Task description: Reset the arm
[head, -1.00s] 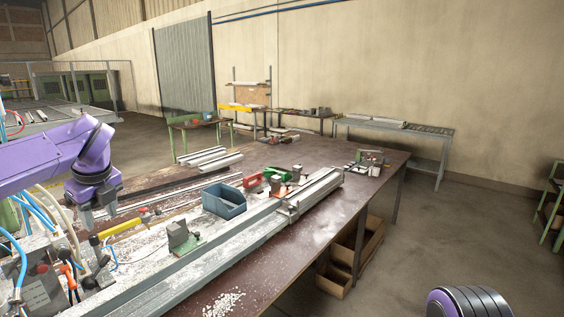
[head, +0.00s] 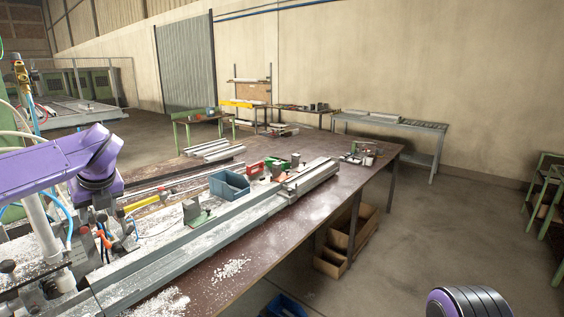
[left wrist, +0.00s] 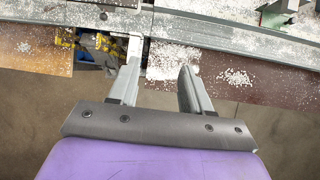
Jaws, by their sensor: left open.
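My left gripper (head: 105,212) hangs from the purple left arm at the left of the head view, over the near left part of the bench. In the left wrist view my left gripper (left wrist: 160,80) has two grey fingers spread apart with nothing between them. They point at the bench's front edge, where the long metal profile rail (left wrist: 230,30) runs across. The gripper looks empty, and I cannot tell its exact height above the bench. My right gripper is out of view; only a purple and black part of my own body shows at the lower right.
The brown bench (head: 327,205) carries a blue bin (head: 229,184), a long profile clamp rail (head: 215,230) and white chips. Cables and fittings (head: 100,240) crowd the left end. Cardboard boxes (head: 335,258) sit beneath the bench. The floor at right (head: 450,230) is clear.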

